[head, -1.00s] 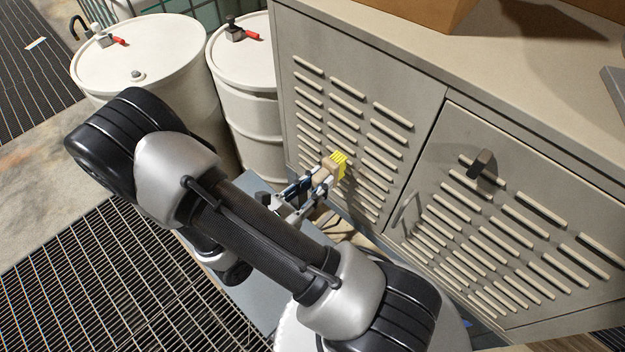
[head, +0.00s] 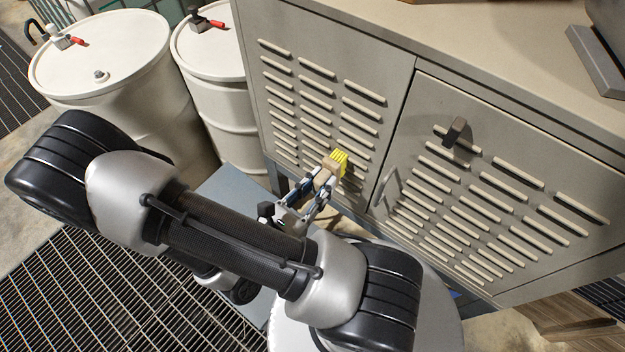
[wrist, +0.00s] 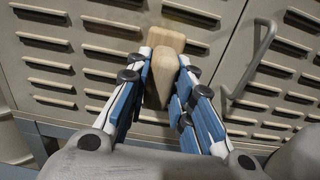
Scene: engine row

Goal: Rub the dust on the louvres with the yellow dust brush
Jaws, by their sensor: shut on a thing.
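The yellow dust brush shows its yellow bristles (head: 340,160) and wooden body in the head view. Its wooden handle (wrist: 163,80) stands between my fingers in the wrist view, where the bristles are hidden. My gripper (head: 312,188) is shut on the handle. The bristles point toward the louvres (head: 318,103) on the left cabinet panel, over their lower right part. I cannot tell whether they touch the panel. Dust on the louvres cannot be made out clearly.
White drums (head: 105,60) stand left of the cabinet. The cabinet top (head: 440,25) overhangs above. Floor grating (head: 100,290) lies at lower left.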

